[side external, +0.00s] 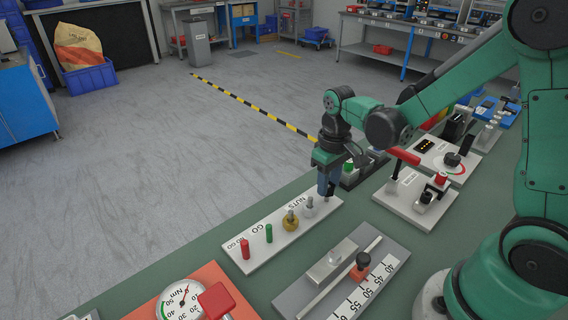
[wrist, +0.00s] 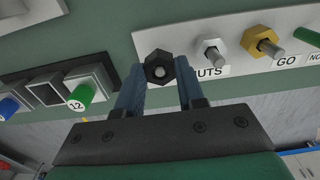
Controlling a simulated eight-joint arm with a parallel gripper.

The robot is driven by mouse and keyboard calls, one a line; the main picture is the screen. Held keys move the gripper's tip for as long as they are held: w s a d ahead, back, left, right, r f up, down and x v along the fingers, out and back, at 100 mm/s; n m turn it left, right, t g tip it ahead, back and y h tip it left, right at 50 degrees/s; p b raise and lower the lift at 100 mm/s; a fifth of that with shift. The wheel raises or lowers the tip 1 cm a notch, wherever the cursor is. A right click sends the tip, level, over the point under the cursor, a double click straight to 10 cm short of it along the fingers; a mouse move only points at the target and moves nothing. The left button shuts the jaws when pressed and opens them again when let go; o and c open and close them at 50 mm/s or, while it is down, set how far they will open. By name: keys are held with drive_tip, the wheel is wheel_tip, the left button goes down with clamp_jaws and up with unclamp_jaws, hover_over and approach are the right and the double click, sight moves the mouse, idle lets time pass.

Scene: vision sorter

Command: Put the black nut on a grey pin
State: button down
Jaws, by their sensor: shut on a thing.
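The black nut (wrist: 160,67) sits between the fingertips of my gripper (wrist: 161,78) in the wrist view. A round grey end shows in the nut's hole, which looks like a grey pin with the nut around it; how far down the nut sits I cannot tell.
On the board's left part stand a green pin (side external: 269,233) and a red pin (side external: 245,249). A dark socket block (wrist: 46,95) with a blue plug (wrist: 9,107) and a green plug (wrist: 80,97) is close beside the board. A grey slide fixture (side external: 385,235) lies in front.

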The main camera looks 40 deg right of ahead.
idle(0.3)
drive_tip(key=shift+c, duration=0.3)
unclamp_jaws()
idle(0.4)
drive_tip(key=shift+r, duration=4)
drive_tip(key=s+a+r+t, duration=0.2)
drive_tip(key=s+a+t, duration=0.2)
drive_tip(key=t, duration=0.3)
drive_tip(key=shift+s+a+r, duration=0.15)
drive_tip(key=shift+s+a, duration=0.1)
